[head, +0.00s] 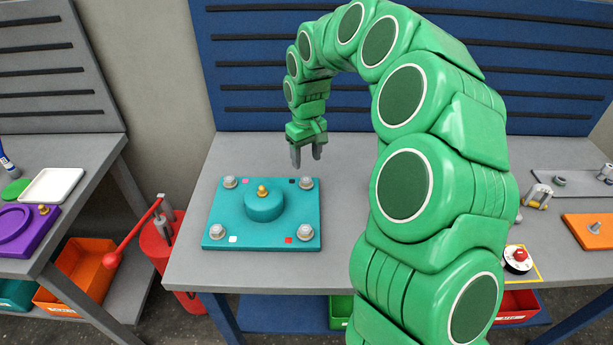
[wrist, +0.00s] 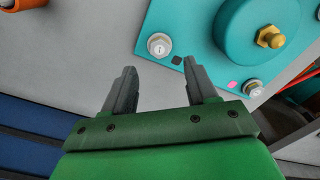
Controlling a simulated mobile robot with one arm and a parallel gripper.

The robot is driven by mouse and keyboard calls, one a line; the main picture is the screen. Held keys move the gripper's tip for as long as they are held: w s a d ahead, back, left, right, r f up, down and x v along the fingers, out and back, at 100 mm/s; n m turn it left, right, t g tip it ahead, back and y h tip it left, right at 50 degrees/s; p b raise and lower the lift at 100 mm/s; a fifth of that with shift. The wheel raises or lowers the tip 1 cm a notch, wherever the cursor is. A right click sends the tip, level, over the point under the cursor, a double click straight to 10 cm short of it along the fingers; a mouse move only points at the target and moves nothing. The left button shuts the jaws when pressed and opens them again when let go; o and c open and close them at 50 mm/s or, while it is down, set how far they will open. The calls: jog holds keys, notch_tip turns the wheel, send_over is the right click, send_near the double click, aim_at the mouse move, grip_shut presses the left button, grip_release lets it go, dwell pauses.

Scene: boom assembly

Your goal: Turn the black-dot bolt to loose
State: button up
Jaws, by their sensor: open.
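The black-dot bolt (head: 306,183) is a silver hex bolt on a white washer at the far right corner of the teal plate (head: 235,215). In the wrist view the bolt (wrist: 160,45) sits beside a small black square mark (wrist: 177,61). A small marking on its head is too small to read. My gripper (head: 306,156) is open and empty, pointing down above the table just behind that corner. In the wrist view my gripper's fingers (wrist: 159,68) are apart, with the bolt beyond their tips and not between them.
Other corner bolts have pink, white (head: 217,231) and red (head: 304,231) marks. A raised teal cylinder (head: 264,206) with a brass fitting stands mid-plate. A red lever (head: 130,236) is left of the table, and a red button (head: 518,259) is at right. The table behind the plate is bare.

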aim_at(306, 180)
jog(key=m, duration=0.2)
jog(key=shift+m, duration=0.4)
jog(key=shift+f, duration=0.1)
jog(key=shift+f, duration=3.8)
jog(key=shift+c, duration=0.3)
jog(key=c, duration=1)
